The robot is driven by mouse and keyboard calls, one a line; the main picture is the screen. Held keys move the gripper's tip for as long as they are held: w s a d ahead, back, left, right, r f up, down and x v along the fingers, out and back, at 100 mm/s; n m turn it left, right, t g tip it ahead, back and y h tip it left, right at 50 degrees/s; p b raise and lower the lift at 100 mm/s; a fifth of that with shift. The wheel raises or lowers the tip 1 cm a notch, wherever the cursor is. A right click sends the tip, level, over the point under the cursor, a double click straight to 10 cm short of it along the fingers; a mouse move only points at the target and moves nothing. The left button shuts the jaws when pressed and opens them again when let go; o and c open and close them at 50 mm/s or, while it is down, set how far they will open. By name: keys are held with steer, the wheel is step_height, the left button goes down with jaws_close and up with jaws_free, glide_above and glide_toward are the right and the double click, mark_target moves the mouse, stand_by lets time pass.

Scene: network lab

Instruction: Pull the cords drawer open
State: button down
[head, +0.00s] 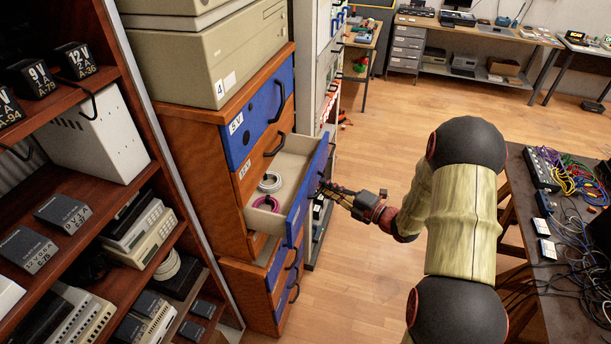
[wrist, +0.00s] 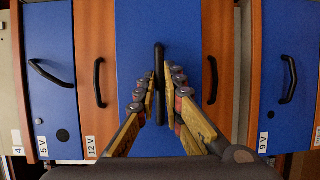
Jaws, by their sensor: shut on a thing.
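The cords drawer (head: 300,212) stands pulled out from the wooden cabinet in the head view, with a white coil (head: 269,182) and a magenta coil (head: 266,203) of cord inside. Its blue front (wrist: 135,50) fills the middle of the wrist view, with a black bar handle (wrist: 159,60) on it. My gripper (head: 328,189) is at the drawer front, and in the wrist view its fingers (wrist: 164,80) are on either side of the handle, shut on it. The drawer's own label is not visible.
Other drawers, marked 5 V (head: 236,124) and 12 V (wrist: 92,145), are shut. Beige equipment (head: 205,60) sits on the cabinet. A shelf (head: 70,170) with adapters stands left. A table (head: 565,300) with cables stands right. The floor (head: 365,260) before the drawer is clear.

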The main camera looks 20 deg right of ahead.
steer(key=s+d+p, duration=0.4)
steer(key=s+d, duration=0.4)
steer(key=d, duration=0.3)
steer(key=shift+f, duration=0.1)
steer(key=c, duration=1.9)
jaws_free()
steer(key=v, duration=1.2)
